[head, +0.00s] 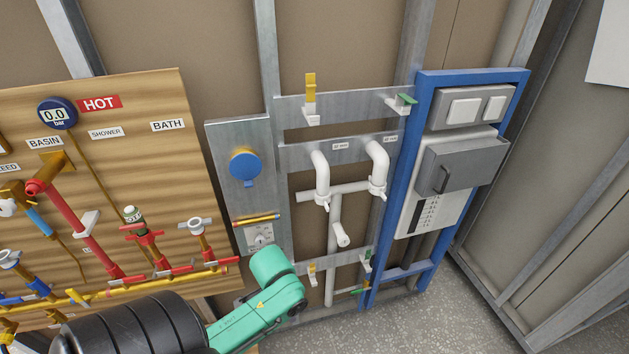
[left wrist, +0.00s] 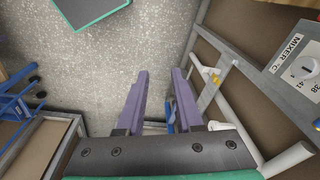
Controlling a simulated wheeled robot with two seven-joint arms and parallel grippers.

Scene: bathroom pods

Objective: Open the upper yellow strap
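The upper yellow strap (head: 310,87) points straight up from a white clip (head: 311,114) on the top metal rail, left of the white pipes. A lower yellow strap (head: 312,272) is on the bottom rail; a small yellow piece with a white clip (left wrist: 210,75) shows in the left wrist view. My left gripper (left wrist: 158,78) has two purple fingers apart with nothing between them, pointing over the floor. In the head view my left arm reaches in low, below the mixer plate, and its fingers are hidden. My right gripper is not in view.
White pipes (head: 333,205) stand between the rails. An upper green strap (head: 405,99) sits right of the upper yellow one, beside a blue frame (head: 424,120). A mixer plate (head: 261,236) and a wooden board with pipes (head: 130,100) are left. Space before the top rail is clear.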

